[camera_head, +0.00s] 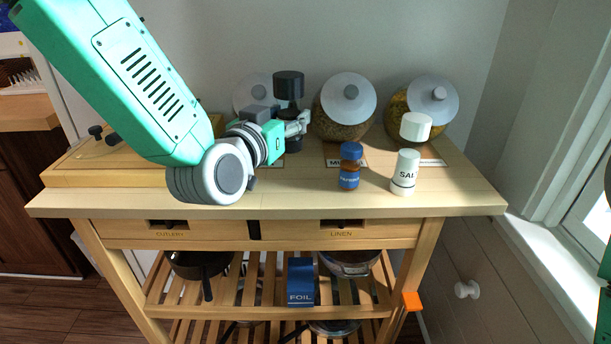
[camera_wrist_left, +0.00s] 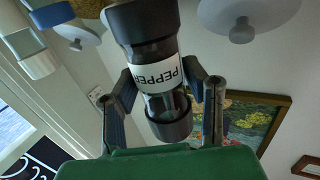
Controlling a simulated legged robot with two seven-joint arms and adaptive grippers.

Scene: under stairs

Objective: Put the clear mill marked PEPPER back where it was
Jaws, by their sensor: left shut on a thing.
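The clear mill marked PEPPER has a black top (camera_head: 288,84) and a black base. Its white PEPPER label (camera_wrist_left: 155,77) faces the camera in the left wrist view, where the mill appears upside down. My left gripper (camera_head: 297,127) is shut on the mill around its clear middle, with one finger on each side in the left wrist view (camera_wrist_left: 165,100). The mill is upright near the back of the counter, in front of the jars. I cannot tell whether its base touches the wood. My right gripper is not in view.
Lidded jars (camera_head: 347,98) stand along the back, another at the right (camera_head: 428,98). A blue-capped bottle (camera_head: 350,166) and a white SALT container (camera_head: 405,172) stand farther forward on the wooden counter (camera_head: 300,195). A raised wooden board (camera_head: 105,178) lies at the left.

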